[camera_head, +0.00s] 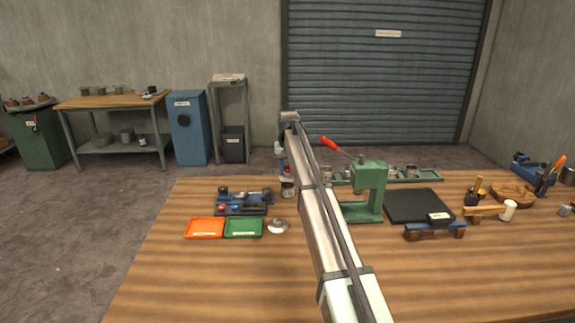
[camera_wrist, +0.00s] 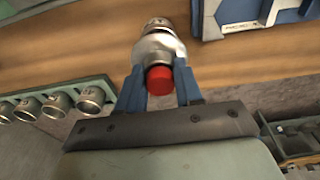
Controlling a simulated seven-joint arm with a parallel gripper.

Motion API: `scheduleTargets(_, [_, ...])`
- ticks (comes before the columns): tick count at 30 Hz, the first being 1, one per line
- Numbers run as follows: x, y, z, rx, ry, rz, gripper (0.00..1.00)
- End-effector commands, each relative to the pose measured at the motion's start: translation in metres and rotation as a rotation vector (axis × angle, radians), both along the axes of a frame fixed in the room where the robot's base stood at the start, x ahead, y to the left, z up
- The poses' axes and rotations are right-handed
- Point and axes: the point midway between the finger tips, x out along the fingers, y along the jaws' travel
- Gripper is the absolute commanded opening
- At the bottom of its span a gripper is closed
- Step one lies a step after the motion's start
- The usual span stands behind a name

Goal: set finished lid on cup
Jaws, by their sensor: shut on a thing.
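My gripper (camera_wrist: 160,78) has its blue fingers shut on the red knob (camera_wrist: 159,80) of a silver lid (camera_wrist: 158,48) in the wrist view. A small metal cup (camera_wrist: 157,23) shows just beyond the lid, in line with it. Whether the lid touches the cup cannot be told, as the lid covers part of it. In the head view, the cup (camera_head: 288,189) stands on the wooden table, with my gripper (camera_head: 285,166) above it. The lid is hardly made out there.
A blue fixture (camera_head: 244,201) stands left of the cup. Orange (camera_head: 205,228) and green (camera_head: 243,228) trays and a silver domed piece (camera_head: 278,226) lie in front. A green press (camera_head: 368,190) with a red-tipped lever stands right. The front left table is clear.

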Motion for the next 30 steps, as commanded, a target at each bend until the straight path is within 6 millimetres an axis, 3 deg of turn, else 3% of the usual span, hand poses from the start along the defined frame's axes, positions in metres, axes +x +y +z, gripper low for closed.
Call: scheduleTargets(30, [0.0, 0.0, -0.013, 0.0, 0.0, 0.0, 0.23])
